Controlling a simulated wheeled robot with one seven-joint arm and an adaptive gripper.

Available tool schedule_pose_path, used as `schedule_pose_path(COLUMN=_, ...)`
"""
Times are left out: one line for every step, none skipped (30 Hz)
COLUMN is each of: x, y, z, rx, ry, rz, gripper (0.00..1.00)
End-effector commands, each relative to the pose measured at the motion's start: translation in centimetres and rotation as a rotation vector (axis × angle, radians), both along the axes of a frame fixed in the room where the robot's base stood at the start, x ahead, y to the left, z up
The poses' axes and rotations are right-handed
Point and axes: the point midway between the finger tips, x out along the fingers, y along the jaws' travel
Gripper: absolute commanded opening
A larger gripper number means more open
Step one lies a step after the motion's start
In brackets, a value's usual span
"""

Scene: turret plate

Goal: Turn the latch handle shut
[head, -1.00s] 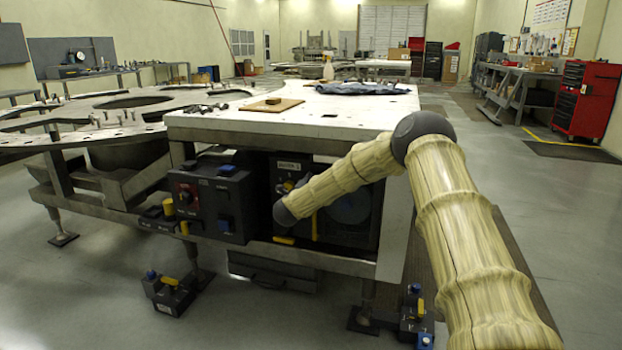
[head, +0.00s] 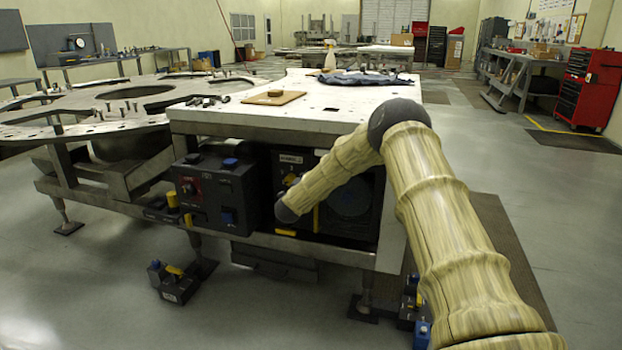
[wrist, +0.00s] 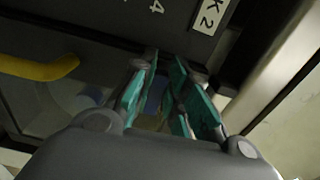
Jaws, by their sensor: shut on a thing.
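In the wrist view my gripper (wrist: 165,64) has its teal fingers around a narrow blue piece (wrist: 155,95), which I take to be the latch handle. The fingers are close together on it, and their shadowed tips hide most of its shape. A dark panel with white markings, "4" and "K 2", lies just beyond the fingertips. In the head view my gripper and the gripped piece are hidden behind my arm, which reaches into the dark equipment bay under the white plate (head: 340,113).
A yellow bar handle (wrist: 40,68) is left of my fingers, and a pale post (wrist: 275,65) is to the right. A black control box (head: 212,190) hangs left of my forearm. Small boxes (head: 175,283) sit on the floor. Open floor lies to the right.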

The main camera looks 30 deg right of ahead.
Motion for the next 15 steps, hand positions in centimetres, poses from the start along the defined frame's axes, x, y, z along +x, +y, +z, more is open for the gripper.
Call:
schedule_pose_path(x=0.04, y=0.10, z=-0.06, rx=-0.001, ry=0.003, rz=0.002, gripper=0.00)
schedule_pose_path(x=0.03, y=0.10, z=-0.07, rx=-0.002, ry=0.004, rz=0.002, gripper=0.00)
schedule_pose_path(x=0.03, y=0.10, z=-0.08, rx=-0.002, ry=0.004, rz=0.002, gripper=0.00)
schedule_pose_path(x=0.03, y=0.09, z=-0.08, rx=-0.002, ry=0.004, rz=0.002, gripper=0.00)
schedule_pose_path(x=0.02, y=0.10, z=-0.09, rx=-0.002, ry=0.004, rz=0.002, gripper=0.00)
schedule_pose_path(x=0.03, y=0.10, z=-0.09, rx=-0.002, ry=0.004, rz=0.002, gripper=0.00)
schedule_pose_path(x=0.02, y=0.10, z=-0.10, rx=-0.002, ry=0.004, rz=0.002, gripper=0.00)
schedule_pose_path(x=0.02, y=0.10, z=-0.10, rx=-0.002, ry=0.004, rz=0.002, gripper=0.00)
schedule_pose_path(x=0.02, y=0.10, z=-0.10, rx=-0.002, ry=0.004, rz=0.002, gripper=0.00)
schedule_pose_path(x=0.03, y=0.10, z=-0.11, rx=-0.002, ry=0.004, rz=0.002, gripper=0.00)
schedule_pose_path(x=0.02, y=0.10, z=-0.11, rx=-0.002, ry=0.004, rz=0.002, gripper=0.18)
schedule_pose_path(x=0.02, y=0.10, z=-0.11, rx=-0.002, ry=0.004, rz=0.002, gripper=0.25)
schedule_pose_path(x=0.02, y=0.10, z=-0.11, rx=-0.002, ry=0.004, rz=0.002, gripper=0.30)
schedule_pose_path(x=0.01, y=0.09, z=-0.10, rx=-0.002, ry=0.004, rz=0.002, gripper=0.36)
schedule_pose_path(x=0.01, y=0.08, z=-0.10, rx=-0.002, ry=0.004, rz=0.002, gripper=0.38)
